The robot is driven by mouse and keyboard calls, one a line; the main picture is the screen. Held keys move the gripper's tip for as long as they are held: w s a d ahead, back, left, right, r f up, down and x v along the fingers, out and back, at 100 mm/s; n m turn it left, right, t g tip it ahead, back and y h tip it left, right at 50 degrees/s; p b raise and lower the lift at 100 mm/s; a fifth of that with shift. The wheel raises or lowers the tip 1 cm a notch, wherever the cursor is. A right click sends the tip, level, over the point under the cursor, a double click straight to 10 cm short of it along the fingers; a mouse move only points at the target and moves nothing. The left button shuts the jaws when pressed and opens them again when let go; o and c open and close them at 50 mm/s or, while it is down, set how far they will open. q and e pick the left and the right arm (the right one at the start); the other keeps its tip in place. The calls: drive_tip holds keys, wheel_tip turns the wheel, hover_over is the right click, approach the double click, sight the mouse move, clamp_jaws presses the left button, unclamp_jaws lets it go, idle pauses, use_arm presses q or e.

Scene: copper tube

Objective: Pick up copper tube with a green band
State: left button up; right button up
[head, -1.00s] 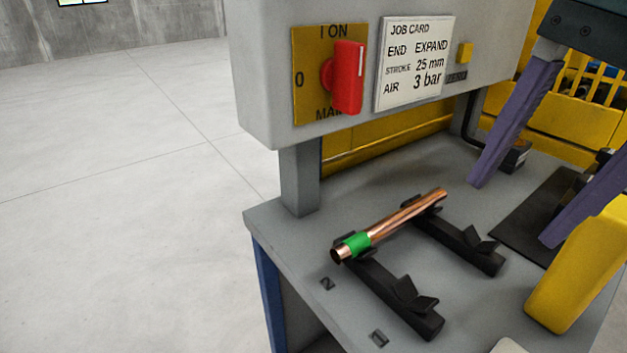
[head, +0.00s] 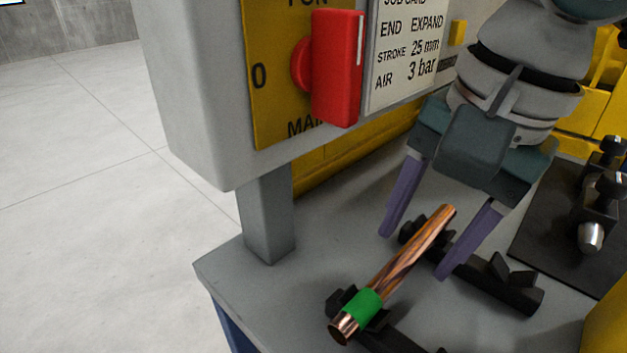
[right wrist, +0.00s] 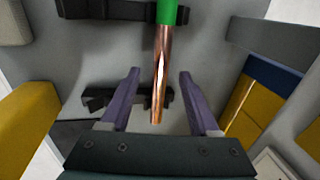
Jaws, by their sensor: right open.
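The copper tube (head: 412,255) has a green band (head: 363,306) near its front end. It lies across two black V-rests on the grey bench, and it also shows in the right wrist view (right wrist: 160,75). My right gripper (head: 412,257) is open, with its purple fingers on either side of the tube's far part. In the right wrist view the tube lies between the two fingers (right wrist: 158,72) with gaps on both sides. The gripper holds nothing. My left gripper is not in view.
A grey cabinet with a red switch (head: 337,68) and a job card (head: 410,50) overhangs the bench (head: 235,273). The front rest (head: 395,340) and rear rest (head: 500,285) have empty V-slots to the right. A black plate with metal fittings (head: 590,237) stands at right.

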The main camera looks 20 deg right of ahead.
drive_tip(key=shift+w+f, duration=0.15)
drive_tip(key=shift+f, duration=0.6)
clamp_jaws()
